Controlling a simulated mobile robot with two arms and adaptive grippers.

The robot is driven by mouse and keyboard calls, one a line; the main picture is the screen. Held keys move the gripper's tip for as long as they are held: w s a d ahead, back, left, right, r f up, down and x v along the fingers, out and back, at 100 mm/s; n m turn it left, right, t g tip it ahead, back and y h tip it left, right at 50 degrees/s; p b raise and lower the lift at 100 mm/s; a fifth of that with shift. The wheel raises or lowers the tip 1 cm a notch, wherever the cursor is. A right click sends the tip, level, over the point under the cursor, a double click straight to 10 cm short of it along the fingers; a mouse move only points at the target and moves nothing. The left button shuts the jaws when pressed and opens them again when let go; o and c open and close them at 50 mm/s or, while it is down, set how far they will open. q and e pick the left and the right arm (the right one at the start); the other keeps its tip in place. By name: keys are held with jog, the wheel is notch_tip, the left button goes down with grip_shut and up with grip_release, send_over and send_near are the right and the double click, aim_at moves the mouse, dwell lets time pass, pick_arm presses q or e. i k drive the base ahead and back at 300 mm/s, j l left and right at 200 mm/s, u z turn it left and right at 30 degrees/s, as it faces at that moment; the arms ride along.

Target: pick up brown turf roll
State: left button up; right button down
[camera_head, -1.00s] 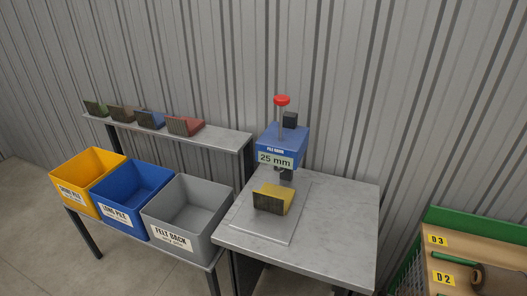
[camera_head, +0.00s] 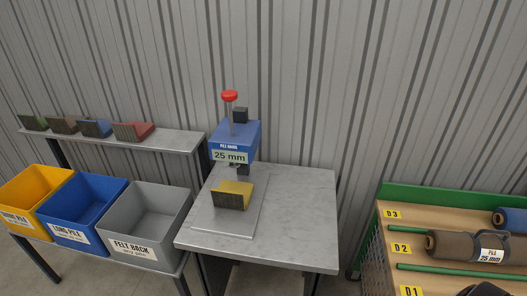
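A brown turf roll (camera_head: 452,245) lies on the wooden rack at the right edge, beside the yellow D2 label. It carries a white tag reading "25 mm" and a dark band or strap near the tag. Its right end is close to the picture's edge. Neither of my grippers shows in the view.
A blue roll (camera_head: 510,220) lies behind it by D3, and a dark shape (camera_head: 484,290) is cut off near D1. A grey table (camera_head: 290,225) holds a blue gauge (camera_head: 235,138) and a yellow-topped sample (camera_head: 232,195). Yellow, blue and grey bins (camera_head: 160,207) stand left.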

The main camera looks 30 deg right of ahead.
aim_at(468, 246)
jog(key=z, duration=2.7)
